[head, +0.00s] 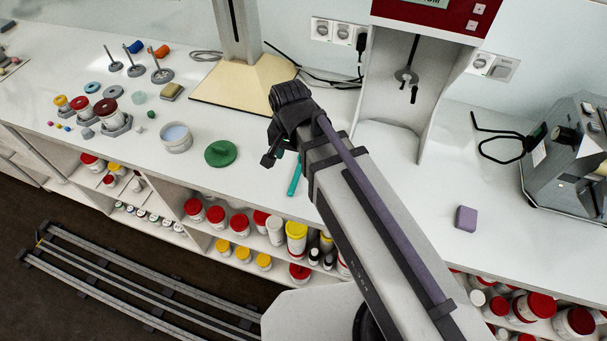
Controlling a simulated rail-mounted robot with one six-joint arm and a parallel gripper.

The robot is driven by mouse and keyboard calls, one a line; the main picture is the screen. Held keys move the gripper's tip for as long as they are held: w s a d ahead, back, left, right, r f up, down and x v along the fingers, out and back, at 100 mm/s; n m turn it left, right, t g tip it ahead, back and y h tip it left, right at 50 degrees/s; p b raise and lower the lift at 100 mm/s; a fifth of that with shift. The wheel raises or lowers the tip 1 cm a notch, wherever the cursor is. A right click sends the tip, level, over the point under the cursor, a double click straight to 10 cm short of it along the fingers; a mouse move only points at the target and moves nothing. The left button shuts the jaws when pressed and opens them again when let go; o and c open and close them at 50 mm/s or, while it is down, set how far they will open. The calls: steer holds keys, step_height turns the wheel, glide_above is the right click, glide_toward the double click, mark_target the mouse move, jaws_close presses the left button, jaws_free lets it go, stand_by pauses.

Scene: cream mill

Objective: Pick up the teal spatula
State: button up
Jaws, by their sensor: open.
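The teal spatula (295,178) lies near the front edge of the white counter, partly hidden behind my arm. Only a narrow teal strip of it shows, running toward the front edge. My gripper (268,160) is open and points down beside the spatula's far end, just left of it. The arm hides part of the gripper, and I cannot tell whether it touches the spatula.
A purple block (466,218) lies on the right. A red and white mixer (425,75) stands behind. Below the counter are shelves of jars (296,232).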

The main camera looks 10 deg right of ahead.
steer(key=b, duration=0.5)
glide_above(295, 179)
step_height(295, 179, down, 5)
steer(key=shift+f, duration=0.2)
step_height(295, 179, down, 5)
steer(key=b, duration=0.5)
steer(key=shift+f, duration=0.2)
steer(key=shift+r, duration=0.2)
steer(key=shift+c, duration=0.2)
jaws_close()
